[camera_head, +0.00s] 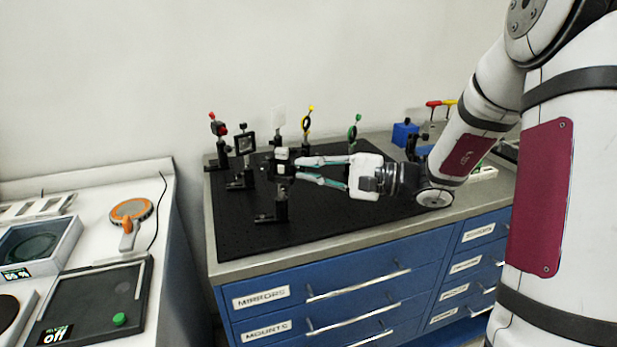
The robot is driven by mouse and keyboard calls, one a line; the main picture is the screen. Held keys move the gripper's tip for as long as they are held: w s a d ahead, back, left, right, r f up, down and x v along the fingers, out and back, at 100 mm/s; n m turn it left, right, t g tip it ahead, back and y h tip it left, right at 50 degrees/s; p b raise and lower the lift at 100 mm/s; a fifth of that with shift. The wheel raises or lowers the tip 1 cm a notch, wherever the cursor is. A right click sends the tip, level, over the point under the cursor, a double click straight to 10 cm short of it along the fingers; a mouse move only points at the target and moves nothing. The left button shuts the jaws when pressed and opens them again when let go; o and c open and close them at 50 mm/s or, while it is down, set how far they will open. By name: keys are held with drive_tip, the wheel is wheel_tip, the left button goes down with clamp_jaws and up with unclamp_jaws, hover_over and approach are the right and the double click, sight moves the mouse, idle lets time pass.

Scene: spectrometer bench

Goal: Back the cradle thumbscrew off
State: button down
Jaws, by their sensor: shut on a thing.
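My gripper (298,168) reaches in from the right, low over the black breadboard (340,217). Its two fingers point left and meet a black post-mounted holder (280,175) with a pale piece (282,154) on top. The gripper is shut on a small part at this holder, which I take to be the cradle thumbscrew. The fingertips and the holder hide the thumbscrew itself, so its turn and depth cannot be seen.
A blue box (404,134) sits right. The board's front right is clear.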

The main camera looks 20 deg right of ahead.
drive_tip(key=n+b, duration=0.7)
drive_tip(key=b, duration=0.3)
drive_tip(key=shift+n, duration=0.4)
drive_tip(key=shift+b, duration=0.3)
drive_tip(key=c, duration=1.6)
unclamp_jaws()
drive_tip(key=v, duration=1.2)
